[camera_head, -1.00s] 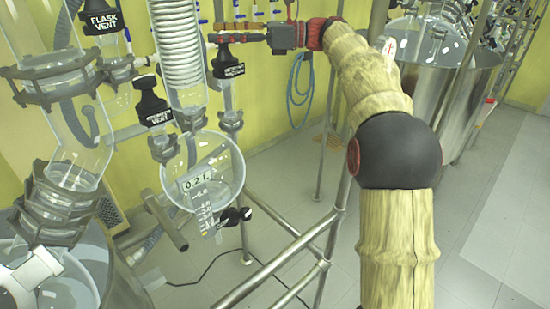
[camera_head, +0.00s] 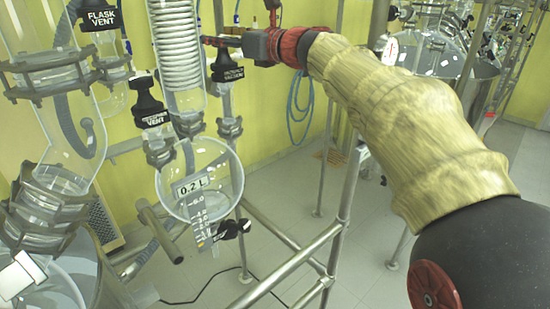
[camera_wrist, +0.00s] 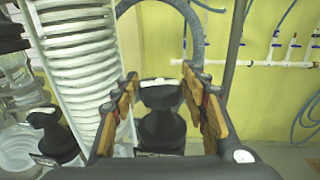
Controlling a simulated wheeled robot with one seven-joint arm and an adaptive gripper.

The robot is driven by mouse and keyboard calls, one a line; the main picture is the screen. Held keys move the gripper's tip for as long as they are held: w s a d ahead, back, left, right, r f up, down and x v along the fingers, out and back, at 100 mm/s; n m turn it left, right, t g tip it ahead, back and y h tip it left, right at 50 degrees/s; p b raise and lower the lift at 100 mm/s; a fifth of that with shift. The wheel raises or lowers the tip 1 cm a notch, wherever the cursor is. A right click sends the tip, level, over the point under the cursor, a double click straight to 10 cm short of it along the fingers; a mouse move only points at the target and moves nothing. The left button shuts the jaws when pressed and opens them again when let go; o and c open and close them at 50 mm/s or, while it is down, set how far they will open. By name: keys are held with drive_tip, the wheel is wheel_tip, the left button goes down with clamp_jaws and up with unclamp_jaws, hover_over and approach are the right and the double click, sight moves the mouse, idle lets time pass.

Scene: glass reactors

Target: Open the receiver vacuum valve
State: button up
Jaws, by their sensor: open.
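The receiver vacuum valve (camera_head: 227,68) has a black knob and a label, and stands beside the glass coil column. In the wrist view its black knob (camera_wrist: 160,97) sits between the two spread fingers of my gripper (camera_wrist: 160,84), with gaps showing on both sides. My gripper (camera_head: 222,41) reaches in from the right in the head view, at the top of the valve. It is open and holds nothing. The head view shows the fingers nearly edge-on and small, so their exact height against the knob is hard to tell.
The receiver vent valve (camera_head: 150,104) is left of the vacuum valve, and the flask vent (camera_head: 100,18) is farther left. The coil column (camera_head: 177,45) is close beside my gripper. The round glass receiver (camera_head: 212,165) hangs below. Metal frame rails (camera_head: 300,250) cross the lower middle.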

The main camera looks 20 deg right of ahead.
drive_tip(key=m+t+h, duration=0.1)
drive_tip(key=m+h, duration=0.1)
drive_tip(key=h, duration=0.1)
drive_tip(key=m+h+p, duration=0.1)
drive_tip(key=m+h, duration=0.1)
drive_tip(key=h, duration=0.1)
drive_tip(key=shift+a+r+t, duration=0.1)
drive_tip(key=shift+a+t, duration=0.05)
drive_tip(key=shift+t, duration=0.25)
drive_tip(key=shift+m+h+p, duration=1.45)
drive_tip(key=shift+m+h, duration=0.25)
drive_tip(key=shift+h, duration=0.9)
drive_tip(key=s+a, duration=0.2)
drive_tip(key=s, duration=0.6)
drive_tip(key=f+m, duration=0.2)
drive_tip(key=f+m+g, duration=0.1)
drive_tip(key=f+m, duration=0.1)
drive_tip(key=d+f+m+g, duration=0.1)
drive_tip(key=f+m, duration=0.1)
drive_tip(key=shift+w+f, duration=0.1)
drive_tip(key=s+d+f+m+g+p, duration=0.3)
drive_tip(key=s+f+m+p, duration=0.1)
drive_tip(key=f+m, duration=0.4)
drive_tip(key=s+d+f+m+g+y+p, duration=0.1)
drive_tip(key=s+d+f+m+g+p, duration=0.2)
drive_tip(key=s+f+m, duration=0.4)
wheel_tip(320, 180, down, 2)
drive_tip(key=shift+s+d+f+m+p, duration=0.15)
drive_tip(key=shift+s+d+m+p, duration=0.1)
drive_tip(key=shift+m+p, duration=0.4)
